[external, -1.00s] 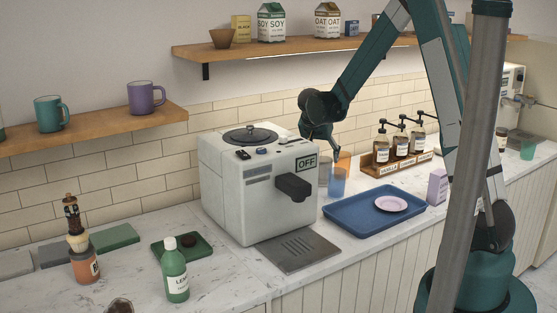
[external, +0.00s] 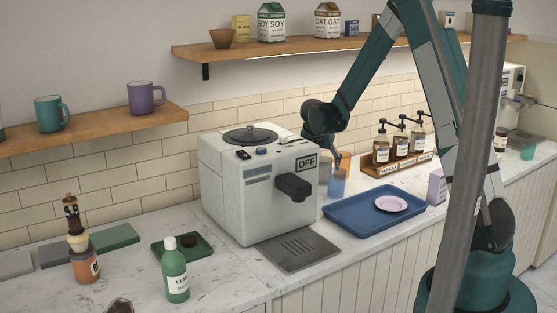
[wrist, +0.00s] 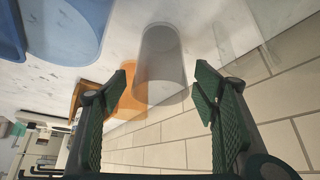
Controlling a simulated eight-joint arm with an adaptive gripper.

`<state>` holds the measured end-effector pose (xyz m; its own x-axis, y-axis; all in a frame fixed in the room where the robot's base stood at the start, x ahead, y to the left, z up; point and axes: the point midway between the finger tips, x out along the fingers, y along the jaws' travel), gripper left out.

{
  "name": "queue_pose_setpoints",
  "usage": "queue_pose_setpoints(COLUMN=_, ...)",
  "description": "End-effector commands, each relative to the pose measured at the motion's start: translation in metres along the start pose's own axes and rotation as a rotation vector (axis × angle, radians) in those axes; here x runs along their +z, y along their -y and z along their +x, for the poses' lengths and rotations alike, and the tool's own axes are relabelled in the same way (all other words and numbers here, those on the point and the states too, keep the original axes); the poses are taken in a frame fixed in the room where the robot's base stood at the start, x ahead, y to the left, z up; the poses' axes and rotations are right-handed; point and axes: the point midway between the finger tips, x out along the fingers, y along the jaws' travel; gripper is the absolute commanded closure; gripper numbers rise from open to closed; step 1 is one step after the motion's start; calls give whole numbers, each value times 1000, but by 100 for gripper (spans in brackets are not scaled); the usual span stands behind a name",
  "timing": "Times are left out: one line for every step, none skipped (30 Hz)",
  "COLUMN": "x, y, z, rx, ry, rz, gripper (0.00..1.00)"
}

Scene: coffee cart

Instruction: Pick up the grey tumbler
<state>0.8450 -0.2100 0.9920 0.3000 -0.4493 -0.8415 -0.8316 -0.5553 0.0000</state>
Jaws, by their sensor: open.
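The grey tumbler (wrist: 162,66) is see-through and shows in the middle of the wrist view, ahead of and between my open fingers. In the external view the grey tumbler (external: 324,171) is mostly hidden beside the coffee machine. My gripper (wrist: 160,100) is open and empty. In the external view my gripper (external: 330,155) is down among the tumblers behind the tray. An orange tumbler (wrist: 131,101) stands close to the grey one, near my left finger in the wrist view. A blue tumbler (wrist: 62,30) is at the upper left of the wrist view.
The white coffee machine (external: 255,195) stands directly left of the tumblers. A blue tray (external: 350,214) with a pink plate (external: 391,203) lies in front. A wooden rack (external: 377,167) of syrup bottles is to the right, and the tiled wall (wrist: 200,150) is close behind.

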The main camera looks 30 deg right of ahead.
Motion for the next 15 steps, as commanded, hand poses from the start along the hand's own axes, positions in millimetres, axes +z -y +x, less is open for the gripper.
queue_pose_setpoints(x=0, y=0, z=0, rx=0, ry=0, rz=0, gripper=40)
queue_pose_setpoints(x=0, y=0, z=0, rx=0, ry=0, rz=0, gripper=40)
queue_pose_setpoints(x=0, y=0, z=0, rx=0, ry=0, rz=0, gripper=40)
queue_pose_setpoints(x=0, y=0, z=0, rx=0, ry=0, rz=0, gripper=40)
queue_pose_setpoints(x=0, y=0, z=0, rx=0, ry=0, rz=0, gripper=40)
queue_pose_setpoints(x=0, y=0, z=0, rx=0, ry=0, rz=0, gripper=40)
queue_pose_setpoints(x=0, y=0, z=0, rx=0, ry=0, rz=0, gripper=40)
queue_pose_setpoints(x=0, y=0, z=0, rx=0, ry=0, rz=0, gripper=44)
queue_pose_setpoints(x=0, y=0, z=0, rx=0, ry=0, rz=0, gripper=49)
queue_pose_setpoints(x=0, y=0, z=0, rx=0, ry=0, rz=0, gripper=53)
queue_pose_setpoints(x=0, y=0, z=0, rx=0, ry=0, rz=0, gripper=57)
queue_pose_setpoints(x=0, y=0, z=0, rx=0, ry=0, rz=0, gripper=62)
queue_pose_setpoints(x=0, y=0, z=0, rx=0, ry=0, rz=0, gripper=66)
queue_pose_setpoints(x=0, y=0, z=0, rx=0, ry=0, rz=0, gripper=70)
queue_pose_setpoints(x=0, y=0, z=0, rx=0, ry=0, rz=0, gripper=76)
